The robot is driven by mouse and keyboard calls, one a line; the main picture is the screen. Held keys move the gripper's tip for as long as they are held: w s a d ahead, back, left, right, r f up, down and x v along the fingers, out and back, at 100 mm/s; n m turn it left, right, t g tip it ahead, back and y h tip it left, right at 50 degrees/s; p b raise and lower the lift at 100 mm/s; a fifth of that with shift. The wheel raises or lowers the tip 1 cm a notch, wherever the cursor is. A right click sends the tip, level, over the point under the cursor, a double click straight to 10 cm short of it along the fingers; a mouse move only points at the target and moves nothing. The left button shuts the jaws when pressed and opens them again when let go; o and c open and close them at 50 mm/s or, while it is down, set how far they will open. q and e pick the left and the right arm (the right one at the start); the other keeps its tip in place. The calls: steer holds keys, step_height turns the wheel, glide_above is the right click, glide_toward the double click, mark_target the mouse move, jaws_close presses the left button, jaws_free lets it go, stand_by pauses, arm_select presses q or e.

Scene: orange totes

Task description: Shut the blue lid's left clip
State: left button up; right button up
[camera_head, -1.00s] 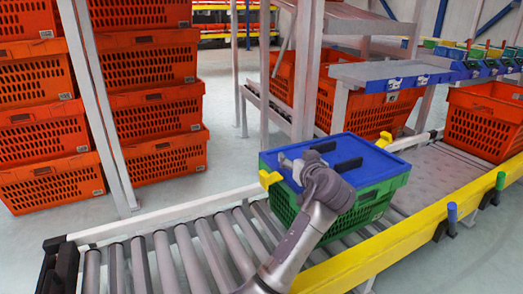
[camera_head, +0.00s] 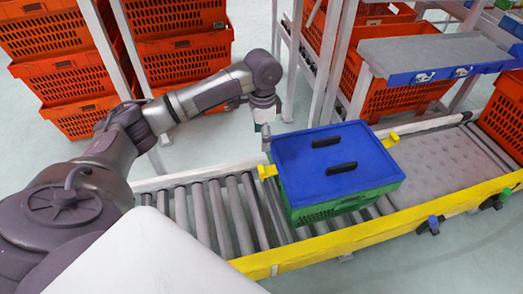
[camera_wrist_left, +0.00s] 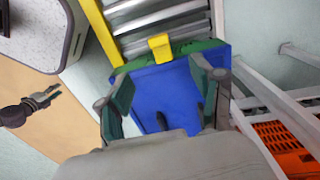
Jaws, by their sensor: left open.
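The blue lid (camera_head: 315,160) sits on a green crate (camera_head: 345,203) on the roller conveyor. It also shows in the left wrist view (camera_wrist_left: 160,98). Its left clip (camera_head: 267,171) is yellow and sticks outward from the lid's left edge; a yellow clip (camera_wrist_left: 160,47) stands beyond the lid's edge in the wrist view. My left gripper (camera_head: 266,140) hangs near the lid's far left corner, apart from the clip. In the wrist view its fingers (camera_wrist_left: 161,72) are spread and empty. My right gripper (camera_wrist_left: 40,104) appears small at the wrist view's left; its opening is unclear.
The lid's right clip (camera_head: 391,138) also sticks out. Two black handles lie on the lid. A yellow conveyor rail (camera_head: 330,241) runs in front. A metal shelf post (camera_head: 335,65) and orange totes (camera_head: 175,60) stand behind. The rollers left of the crate are bare.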

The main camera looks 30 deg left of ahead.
mark_target(262, 168)
arm_select(q)
step_height(262, 168, down, 13)
steer(key=b, duration=0.3)
steer(key=shift+s+r, duration=0.1)
steer(key=shift+f, duration=0.45)
arm_select(e)
steer(key=w+r, duration=0.4)
steer(key=r, duration=0.5)
steer(key=shift+a+r+t, duration=0.25)
steer(key=shift+r+t, duration=0.05)
steer(key=shift+w, duration=0.1)
arm_select(q)
steer(key=c, duration=1.2)
